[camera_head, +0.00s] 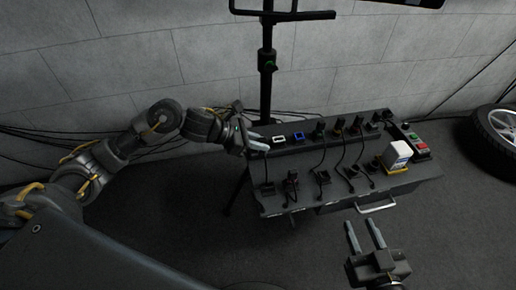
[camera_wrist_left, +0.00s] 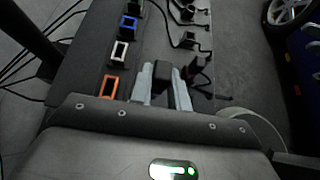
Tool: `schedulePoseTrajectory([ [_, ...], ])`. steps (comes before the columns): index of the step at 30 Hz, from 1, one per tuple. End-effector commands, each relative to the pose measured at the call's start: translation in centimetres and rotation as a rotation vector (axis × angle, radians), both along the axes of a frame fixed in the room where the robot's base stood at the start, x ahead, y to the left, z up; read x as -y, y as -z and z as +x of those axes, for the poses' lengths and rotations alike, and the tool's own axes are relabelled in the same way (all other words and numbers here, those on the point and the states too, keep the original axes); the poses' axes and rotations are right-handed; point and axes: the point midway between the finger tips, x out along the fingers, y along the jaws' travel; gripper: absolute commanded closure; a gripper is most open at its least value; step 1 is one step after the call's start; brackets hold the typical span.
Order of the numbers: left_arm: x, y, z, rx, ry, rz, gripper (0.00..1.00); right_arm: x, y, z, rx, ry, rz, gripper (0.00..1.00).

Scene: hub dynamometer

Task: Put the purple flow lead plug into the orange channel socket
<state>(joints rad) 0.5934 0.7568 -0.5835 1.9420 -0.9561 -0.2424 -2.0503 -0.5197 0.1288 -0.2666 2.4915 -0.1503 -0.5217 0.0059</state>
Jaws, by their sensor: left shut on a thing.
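My left gripper (camera_head: 257,145) is over the left end of the bench unit's upper row. In the left wrist view its pale fingers (camera_wrist_left: 163,82) are shut on a dark plug (camera_wrist_left: 161,73); no purple shows on it, so I cannot confirm its colour. The orange socket (camera_wrist_left: 107,86) is empty, just left of the fingers in that view, apart from the plug. In the head view I cannot make it out near the gripper. My right gripper (camera_head: 364,236) is open and empty, in front of the unit.
A white socket (camera_head: 279,138) and a blue socket (camera_head: 298,135) follow along the row, then several black plugs with cables. A dark plug (camera_wrist_left: 199,70) stands close right of the held one. A white-and-yellow box (camera_head: 397,156) sits at right. A stand pole (camera_head: 267,75) rises behind.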

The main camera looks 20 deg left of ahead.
Motion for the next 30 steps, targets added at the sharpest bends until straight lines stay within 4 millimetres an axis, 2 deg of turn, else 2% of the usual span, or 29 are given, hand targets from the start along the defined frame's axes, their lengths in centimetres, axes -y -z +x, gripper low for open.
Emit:
schedulePoseTrajectory([
  [30, -3.5, 0.2, 5.5, 0.0, -0.001, 0.0, 1.0, 0.0, 4.2, 0.0, 0.0, 0.0, 0.0, 0.64],
])
